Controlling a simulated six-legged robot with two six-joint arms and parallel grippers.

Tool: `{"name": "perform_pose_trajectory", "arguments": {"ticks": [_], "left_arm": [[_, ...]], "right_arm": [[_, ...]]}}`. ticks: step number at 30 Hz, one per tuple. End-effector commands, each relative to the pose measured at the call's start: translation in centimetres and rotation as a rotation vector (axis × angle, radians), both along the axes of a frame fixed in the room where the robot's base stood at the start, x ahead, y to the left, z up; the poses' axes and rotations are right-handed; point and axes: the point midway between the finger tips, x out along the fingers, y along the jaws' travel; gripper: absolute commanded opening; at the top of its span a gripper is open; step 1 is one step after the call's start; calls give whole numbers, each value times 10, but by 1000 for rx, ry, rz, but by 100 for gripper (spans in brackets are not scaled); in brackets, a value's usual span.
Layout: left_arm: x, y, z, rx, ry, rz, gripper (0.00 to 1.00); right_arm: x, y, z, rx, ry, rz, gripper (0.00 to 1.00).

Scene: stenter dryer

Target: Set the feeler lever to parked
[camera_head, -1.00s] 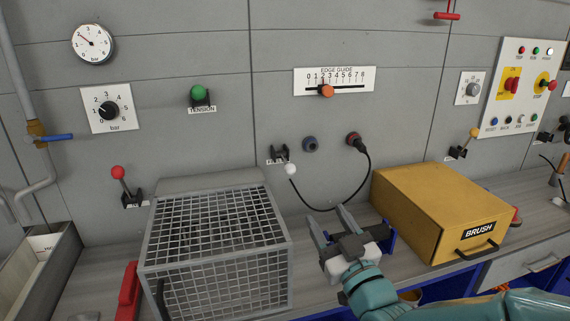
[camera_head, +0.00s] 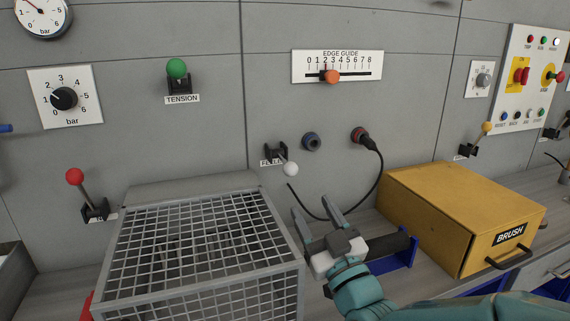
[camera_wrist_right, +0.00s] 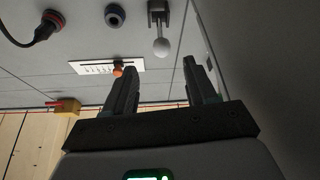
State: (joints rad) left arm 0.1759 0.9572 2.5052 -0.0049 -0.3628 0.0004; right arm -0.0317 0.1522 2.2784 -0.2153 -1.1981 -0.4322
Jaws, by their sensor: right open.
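The feeler lever is a short lever with a white ball knob (camera_head: 290,169) on a dark bracket on the grey wall, its label partly hidden behind it. The lever points down and outward. My right gripper (camera_head: 309,205) is open and empty, just below and slightly right of the knob in the head view. In the right wrist view, the white knob (camera_wrist_right: 161,47) lies ahead, between the lines of the two open fingers (camera_wrist_right: 161,65), apart from them. My left gripper is not in view.
A wire mesh cage (camera_head: 205,245) stands left of my right gripper, and a yellow BRUSH box (camera_head: 440,215) to its right. A black cable (camera_head: 378,185) hangs from a red-rimmed socket, looping close behind the fingers. A blue-grey socket (camera_head: 312,141) sits right of the lever.

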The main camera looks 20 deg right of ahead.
Motion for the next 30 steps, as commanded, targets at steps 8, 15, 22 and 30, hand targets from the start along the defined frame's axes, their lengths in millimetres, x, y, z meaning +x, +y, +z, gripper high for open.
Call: {"name": "perform_pose_trajectory", "arguments": {"ticks": [8,15,22,30], "left_arm": [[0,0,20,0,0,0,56],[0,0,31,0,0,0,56],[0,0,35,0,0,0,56],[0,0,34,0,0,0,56]], "right_arm": [[61,8,28,0,1,1,56],[107,13,46,0,1,1,56],[126,16,52,1,1,1,56],[128,16,52,0,2,1,56]]}}
